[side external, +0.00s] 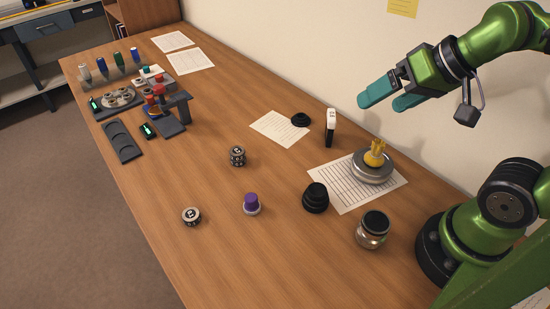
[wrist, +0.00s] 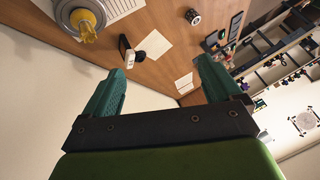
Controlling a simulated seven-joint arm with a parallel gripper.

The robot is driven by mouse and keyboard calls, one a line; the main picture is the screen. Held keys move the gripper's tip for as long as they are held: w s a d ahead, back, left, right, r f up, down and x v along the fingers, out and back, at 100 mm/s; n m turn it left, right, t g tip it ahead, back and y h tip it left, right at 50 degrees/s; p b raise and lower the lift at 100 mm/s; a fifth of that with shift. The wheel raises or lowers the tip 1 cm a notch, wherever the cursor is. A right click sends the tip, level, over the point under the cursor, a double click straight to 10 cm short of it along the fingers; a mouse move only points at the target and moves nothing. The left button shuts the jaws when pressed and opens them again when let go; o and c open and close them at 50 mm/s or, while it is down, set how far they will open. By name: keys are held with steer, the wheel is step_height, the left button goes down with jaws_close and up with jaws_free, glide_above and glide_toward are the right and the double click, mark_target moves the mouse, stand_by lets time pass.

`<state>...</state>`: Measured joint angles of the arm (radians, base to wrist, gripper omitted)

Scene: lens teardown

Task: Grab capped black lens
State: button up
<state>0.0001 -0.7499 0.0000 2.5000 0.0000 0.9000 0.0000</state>
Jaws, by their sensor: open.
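A black, stepped, rounded piece (side external: 316,197) that looks like the capped lens stands on the wooden table, left of the lined sheet's lower edge in the side view. A smaller, flatter black piece (side external: 300,120) lies at the edge of a paper farther back; it also shows in the wrist view (wrist: 140,56). I cannot tell for sure which one is the capped lens. My gripper (side external: 381,103) is open and empty, high above the table at the right, apart from both pieces. Its teal fingers frame the lower middle of the wrist view (wrist: 160,75).
A silver round base with a yellow top (side external: 373,165) stands on the lined sheet. Tools and trays crowd the far left.

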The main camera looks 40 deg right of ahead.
steer(key=n+g+h, duration=0.2)
steer(key=n+g, duration=0.5)
steer(key=n, duration=2.3)
glide_above(317, 190)
step_height(317, 190, down, 7)
step_height(317, 190, down, 17)
steer(key=shift+r, duration=0.1)
steer(key=shift+c, duration=0.3)
